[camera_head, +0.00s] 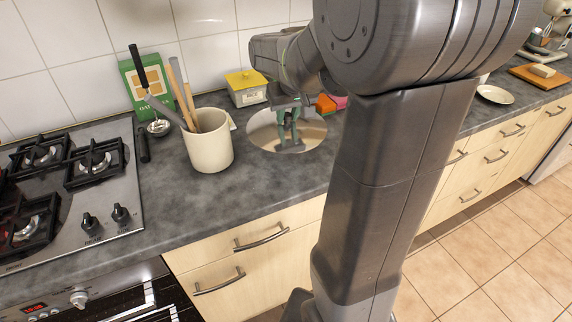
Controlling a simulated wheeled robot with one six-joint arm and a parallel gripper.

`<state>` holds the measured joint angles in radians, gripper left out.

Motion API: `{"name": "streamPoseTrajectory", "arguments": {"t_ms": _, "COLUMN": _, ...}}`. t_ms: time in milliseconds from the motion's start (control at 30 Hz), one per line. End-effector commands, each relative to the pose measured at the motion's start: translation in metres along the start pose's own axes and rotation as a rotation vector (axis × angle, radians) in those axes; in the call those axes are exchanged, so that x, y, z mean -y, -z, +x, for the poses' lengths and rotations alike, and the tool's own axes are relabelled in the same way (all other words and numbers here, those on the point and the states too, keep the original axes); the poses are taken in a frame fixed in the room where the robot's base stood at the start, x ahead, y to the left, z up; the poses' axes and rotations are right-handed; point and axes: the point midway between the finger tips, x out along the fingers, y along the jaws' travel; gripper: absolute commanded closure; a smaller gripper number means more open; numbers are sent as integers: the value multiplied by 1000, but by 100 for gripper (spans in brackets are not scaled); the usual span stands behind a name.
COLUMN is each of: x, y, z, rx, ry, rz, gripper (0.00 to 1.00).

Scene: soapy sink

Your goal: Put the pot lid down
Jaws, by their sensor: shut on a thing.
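The pot lid (262,135) is a round, shiny metal disc at the counter's middle, right of the utensil crock. It looks roughly level. My gripper (288,140) points down over the middle of the lid, with its greenish fingers shut on it. The fingers hide the exact place of the grip. I cannot tell whether the lid touches the counter or hangs just above it. My arm hides the counter to the right of the lid.
A cream crock (208,150) with utensils stands left of the lid. A yellow-lidded box (246,90), a green carton (145,88) and an orange item (325,104) are behind. A gas hob (115,215) lies left. Bare counter (270,180) shows in front.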

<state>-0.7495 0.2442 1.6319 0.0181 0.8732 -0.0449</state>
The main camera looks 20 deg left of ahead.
Motion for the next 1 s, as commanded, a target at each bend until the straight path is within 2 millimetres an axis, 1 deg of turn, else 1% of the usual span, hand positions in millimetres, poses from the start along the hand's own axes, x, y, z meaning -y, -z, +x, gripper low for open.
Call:
{"name": "streamPoseTrajectory", "arguments": {"t_ms": 167, "x": 0, "y": -8, "z": 20, "rx": 3, "ry": 0, "rz": 0, "gripper": 100}}
{"name": "streamPoseTrajectory", "arguments": {"t_ms": 300, "x": 0, "y": -19, "z": 44, "rx": 5, "ry": 0, "rz": 0, "gripper": 100}}
{"name": "streamPoseTrajectory", "arguments": {"t_ms": 400, "x": 0, "y": -24, "z": 57, "rx": 2, "ry": 0, "rz": 0, "gripper": 100}}
{"name": "streamPoseTrajectory", "arguments": {"t_ms": 533, "x": 0, "y": -28, "z": 67, "rx": 0, "ry": 0, "rz": 0, "gripper": 100}}
{"name": "streamPoseTrajectory", "arguments": {"t_ms": 700, "x": 0, "y": -37, "z": 90, "rx": 2, "ry": 0, "rz": 0, "gripper": 100}}
{"name": "streamPoseTrajectory", "arguments": {"t_ms": 800, "x": 0, "y": -40, "z": 97, "rx": 1, "ry": 0, "rz": 0, "gripper": 100}}
{"name": "streamPoseTrajectory", "arguments": {"t_ms": 1000, "x": 0, "y": -40, "z": 98, "rx": -1, "ry": 0, "rz": 0, "gripper": 100}}
